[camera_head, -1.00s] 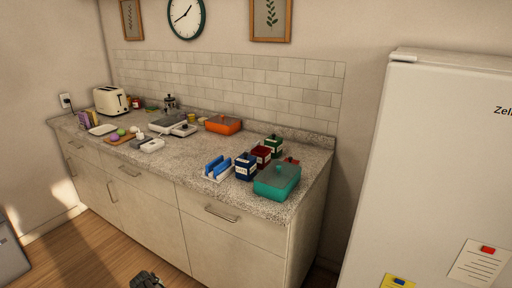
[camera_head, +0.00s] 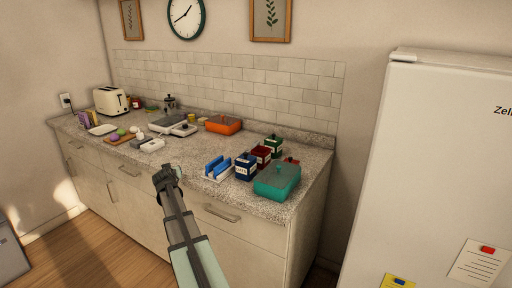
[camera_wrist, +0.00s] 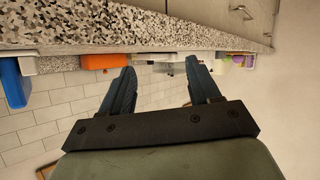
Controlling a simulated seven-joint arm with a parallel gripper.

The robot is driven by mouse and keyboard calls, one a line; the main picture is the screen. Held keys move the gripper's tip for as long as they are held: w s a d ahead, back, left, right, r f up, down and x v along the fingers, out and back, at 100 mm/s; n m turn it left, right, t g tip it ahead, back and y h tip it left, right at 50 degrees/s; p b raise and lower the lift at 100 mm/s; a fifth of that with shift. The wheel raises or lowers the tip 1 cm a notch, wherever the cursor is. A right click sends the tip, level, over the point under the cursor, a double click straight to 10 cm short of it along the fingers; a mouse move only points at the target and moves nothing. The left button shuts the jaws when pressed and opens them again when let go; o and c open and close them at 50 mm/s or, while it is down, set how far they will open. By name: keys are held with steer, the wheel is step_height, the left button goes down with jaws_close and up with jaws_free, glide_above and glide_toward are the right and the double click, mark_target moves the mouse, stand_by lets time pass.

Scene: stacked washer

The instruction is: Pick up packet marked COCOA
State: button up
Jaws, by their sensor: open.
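Three packets with white labels stand at the right end of the counter: a blue one (camera_head: 245,167), a red one (camera_head: 261,157) and a green one (camera_head: 273,147). The lettering is too small to read, so I cannot tell which is marked COCOA. My gripper (camera_head: 167,177) is in front of the counter's front edge, left of the packets and apart from them. In the wrist view, which is upside down, my gripper (camera_wrist: 159,68) is open with nothing between its fingers.
A teal box (camera_head: 277,182) stands just right of the packets. A rack with blue pieces (camera_head: 216,168) is to their left. An orange box (camera_head: 223,125) is farther back. The speckled counter (camera_head: 190,155) is bare left of the rack. A white fridge (camera_head: 430,170) stands at right.

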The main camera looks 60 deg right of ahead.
steer(key=d+r+m+g, duration=0.1)
steer(key=d, duration=0.3)
steer(key=s+d+m+g, duration=0.1)
steer(key=d, duration=0.4)
steer(key=d+r+m+g, duration=0.1)
steer(key=d, duration=0.4)
steer(key=shift+s+d+r+g, duration=0.25)
steer(key=shift+s+r+g, duration=0.05)
steer(key=shift+s+r, duration=0.05)
steer(key=s+d+m, duration=0.1)
steer(key=d, duration=0.2)
steer(key=s+d+r+m+g, duration=0.1)
steer(key=d, duration=0.2)
steer(key=s+d+r+g+y, duration=0.1)
steer(key=d, duration=0.2)
steer(key=shift+s+d+r+m, duration=0.25)
steer(key=shift+m, duration=0.15)
steer(key=s+d+r+m+g+y, duration=0.25)
steer(key=s+d, duration=0.25)
steer(key=d, duration=0.3)
steer(key=m+y, duration=0.1)
steer(key=y, duration=0.1)
glide_toward(256, 142)
steer(key=shift+g+h, duration=0.35)
steer(key=x, duration=1)
steer(key=shift+w+a+f, duration=0.15)
steer(key=shift+w+f, duration=0.1)
steer(key=shift+w, duration=0.15)
steer(key=shift+c, duration=0.4)
